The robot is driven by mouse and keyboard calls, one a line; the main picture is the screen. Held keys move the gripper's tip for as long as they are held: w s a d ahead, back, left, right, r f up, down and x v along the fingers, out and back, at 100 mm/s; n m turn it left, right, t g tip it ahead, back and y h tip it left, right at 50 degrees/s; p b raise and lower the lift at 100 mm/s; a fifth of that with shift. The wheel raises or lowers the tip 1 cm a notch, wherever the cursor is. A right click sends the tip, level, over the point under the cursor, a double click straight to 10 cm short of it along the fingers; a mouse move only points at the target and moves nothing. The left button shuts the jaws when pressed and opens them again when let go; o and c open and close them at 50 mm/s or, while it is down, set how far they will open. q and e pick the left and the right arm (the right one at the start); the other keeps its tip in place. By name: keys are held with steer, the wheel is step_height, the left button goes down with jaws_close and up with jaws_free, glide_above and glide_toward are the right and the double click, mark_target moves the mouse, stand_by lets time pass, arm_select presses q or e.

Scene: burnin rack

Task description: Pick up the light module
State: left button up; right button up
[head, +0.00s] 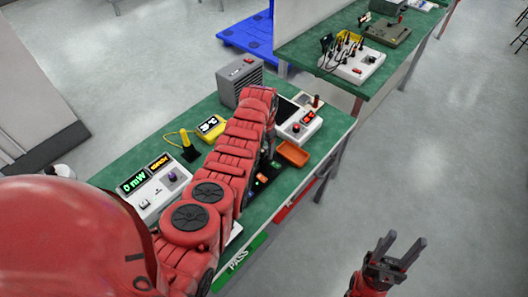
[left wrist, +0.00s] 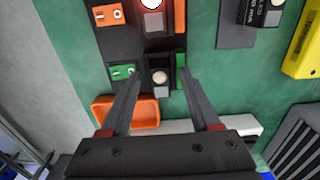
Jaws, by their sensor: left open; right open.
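In the left wrist view, a small dark module with a pale round top (left wrist: 160,77) and a grey block sits in the black rack (left wrist: 158,47). I take it to be the light module. The open fingers of my left gripper (left wrist: 159,78) point down on either side of it, with no clear contact visible. A second module with a red-glowing round top (left wrist: 151,4) is at the upper edge. In the head view my arm hides most of the rack, and my left gripper (head: 266,165) is partly hidden. My right gripper (head: 397,254) is open and empty, off the table.
An orange tray (head: 292,153) lies beside the rack. Orange (left wrist: 112,15) and green (left wrist: 122,72) switch blocks flank the modules. A grey vented box (head: 237,78), a yellow meter (head: 211,127) and a white power meter (head: 155,190) stand on the green table (head: 340,122).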

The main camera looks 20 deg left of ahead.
arm_select(q)
jaws_close()
stand_by(0.3)
steer(key=shift+w+r, duration=0.1)
steer(key=shift+r, duration=0.05)
stand_by(0.3)
